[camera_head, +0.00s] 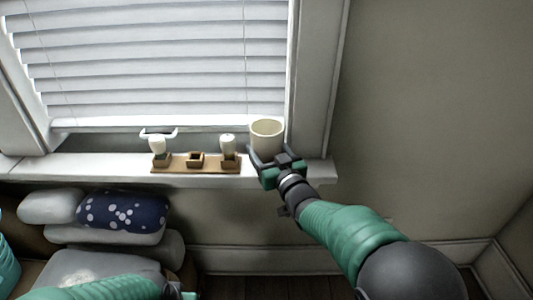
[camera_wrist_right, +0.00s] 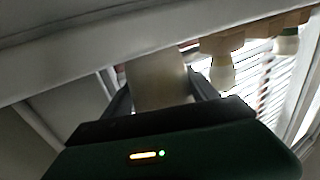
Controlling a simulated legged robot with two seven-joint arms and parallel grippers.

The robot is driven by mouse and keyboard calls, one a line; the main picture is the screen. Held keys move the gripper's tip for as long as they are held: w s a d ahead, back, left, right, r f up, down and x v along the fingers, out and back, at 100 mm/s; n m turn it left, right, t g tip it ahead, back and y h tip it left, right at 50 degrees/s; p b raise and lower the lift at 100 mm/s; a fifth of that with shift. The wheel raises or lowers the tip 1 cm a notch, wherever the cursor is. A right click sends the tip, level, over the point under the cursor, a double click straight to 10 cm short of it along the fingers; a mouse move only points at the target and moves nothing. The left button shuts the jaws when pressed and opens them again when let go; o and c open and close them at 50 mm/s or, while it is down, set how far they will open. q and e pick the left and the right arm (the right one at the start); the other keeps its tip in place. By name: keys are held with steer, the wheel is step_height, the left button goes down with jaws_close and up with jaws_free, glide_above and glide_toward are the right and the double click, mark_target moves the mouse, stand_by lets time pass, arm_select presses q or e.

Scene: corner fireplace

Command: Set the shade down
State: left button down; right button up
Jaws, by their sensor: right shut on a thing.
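The cream shade (camera_head: 267,137) is a round, open-topped cup shape, upright at the right end of the white windowsill (camera_head: 305,172). My right gripper (camera_head: 268,160) is shut on it from the front, with a finger on either side. In the right wrist view the shade (camera_wrist_right: 156,84) sits between the dark fingers, its end close to the sill edge. I cannot tell whether its base touches the sill. My left gripper (camera_head: 178,288) is low at the bottom edge, partly cut off, and its jaws are unclear.
A wooden holder (camera_head: 212,169) stands on the sill left of the shade. White bulbs (camera_head: 157,144) (camera_head: 227,142) stand in its outer blocks; the middle block is empty. Window blinds (camera_head: 160,60) hang behind. Cushions (camera_head: 122,211) are stacked below at left.

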steer(key=o, duration=1.5)
steer(key=shift+d, duration=0.15)
steer(key=shift+s, duration=0.1)
steer(key=p+v, duration=0.3)
steer(key=v, duration=0.9)
steer(key=s+d+f+m+g+h, duration=0.2)
steer(key=d+f+g+h, duration=0.25)
steer(key=d+f, duration=0.35)
steer(key=s+d+f+g, duration=0.2)
steer(key=s+f+g, duration=0.1)
steer(key=s, duration=0.3)
steer(key=s+d+f+m+g+h, duration=0.1)
steer(key=s+d+f+g, duration=0.1)
steer(key=s+f, duration=0.3)
steer(key=s+d+f+m+g+h, duration=0.1)
steer(key=s+d+f+g, duration=0.2)
steer(key=s, duration=0.5)
steer(key=shift+s+f+g+h, duration=0.25)
steer(key=shift+s+f+g, duration=0.15)
steer(key=shift+f+g, duration=0.3)
steer(key=shift+r, duration=0.1)
